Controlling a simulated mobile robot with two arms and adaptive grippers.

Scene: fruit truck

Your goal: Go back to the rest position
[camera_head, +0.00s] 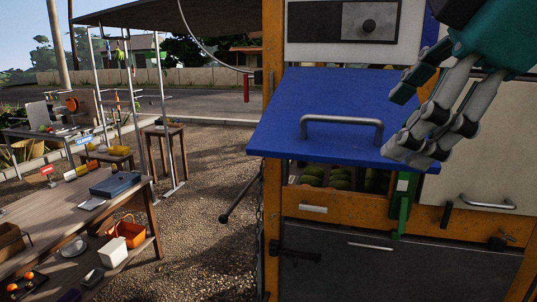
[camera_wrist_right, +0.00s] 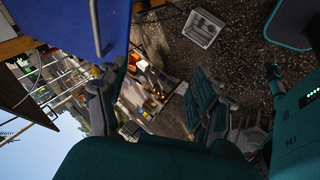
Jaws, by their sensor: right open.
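My right gripper (camera_head: 404,124) is at the upper right of the head view, open with nothing between its fingers. Its lower finger is in front of the right edge of a blue lid (camera_head: 290,112) with a grey bar handle (camera_head: 341,127); I cannot tell whether they touch. The lid is raised and tilted over an orange-framed compartment with green fruit (camera_head: 340,180). In the right wrist view the two fingers of the gripper (camera_wrist_right: 155,97) are spread apart, and the blue lid (camera_wrist_right: 75,22) is at the upper left. My left gripper is not in view.
The orange truck frame (camera_head: 272,220) and a pale door (camera_head: 490,145) are close to my right arm. A wooden table (camera_head: 125,205) with an orange basket (camera_head: 130,234) below stands at left. A grey crate (camera_wrist_right: 203,28) lies on the ground.

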